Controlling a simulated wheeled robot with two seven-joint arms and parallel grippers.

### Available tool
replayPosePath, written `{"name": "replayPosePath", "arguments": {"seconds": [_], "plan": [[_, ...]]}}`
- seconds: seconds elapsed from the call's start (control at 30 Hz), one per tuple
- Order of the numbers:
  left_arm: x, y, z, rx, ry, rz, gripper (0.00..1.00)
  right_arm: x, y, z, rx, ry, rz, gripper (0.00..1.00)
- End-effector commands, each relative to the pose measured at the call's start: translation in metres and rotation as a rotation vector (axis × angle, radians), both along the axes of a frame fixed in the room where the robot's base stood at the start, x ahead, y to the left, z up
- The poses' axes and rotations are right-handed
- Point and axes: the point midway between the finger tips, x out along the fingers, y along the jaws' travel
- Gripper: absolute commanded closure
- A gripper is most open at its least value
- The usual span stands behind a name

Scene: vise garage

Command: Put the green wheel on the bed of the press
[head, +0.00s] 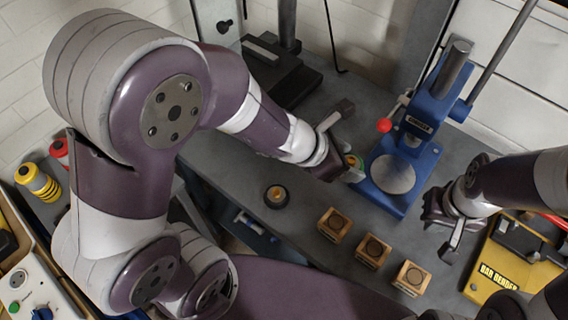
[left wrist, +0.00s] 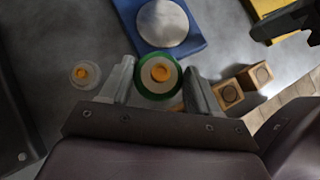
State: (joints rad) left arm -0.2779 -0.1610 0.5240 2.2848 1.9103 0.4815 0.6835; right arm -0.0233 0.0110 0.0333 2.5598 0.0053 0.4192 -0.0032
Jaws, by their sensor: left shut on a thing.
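My left gripper (head: 348,160) is shut on the green wheel (head: 353,168), just left of the blue press (head: 424,120). In the left wrist view the green wheel (left wrist: 158,75) has a green rim, a pale face and an orange hub, and sits between the two fingers (left wrist: 157,85). The press bed is a round grey plate (head: 393,173) on a blue base, and it is bare. It also shows beyond the wheel in the left wrist view (left wrist: 162,22). My right gripper (head: 450,215) is empty to the right of the press; its fingers look apart.
A dark wheel with an orange hub (head: 277,196) lies on the grey bench. Several wooden blocks with round tops (head: 373,251) line the front edge. A red ball-ended lever (head: 384,125) sticks out left of the press. A yellow bar bender (head: 508,262) stands at right.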

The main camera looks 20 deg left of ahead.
Motion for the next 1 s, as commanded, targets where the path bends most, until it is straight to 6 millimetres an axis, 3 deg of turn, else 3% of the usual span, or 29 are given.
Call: {"name": "replayPosePath", "arguments": {"seconds": [0.3,0.4,0.53,0.7,1.0], "plan": [[0.021,0.083,-0.05,0.0,0.006,0.022,0.79,0.0,0.0,0.006,0.0,0.0,0.0,1.0],[0.025,0.101,-0.061,-0.001,0.003,0.017,0.79,0.0,0.0,0.007,0.0,0.0,0.0,1.0],[0.027,0.11,-0.073,-0.002,0.002,0.014,0.8,0.0,0.0,0.006,0.0,0.0,0.0,1.0],[0.027,0.11,-0.104,-0.002,0.003,0.012,0.8,0.0,0.0,0.001,0.0,0.0,0.0,1.0],[0.027,0.11,-0.108,0.0,-0.001,0.012,0.8,0.0,0.0,0.001,0.0,0.0,0.0,1.0]]}}
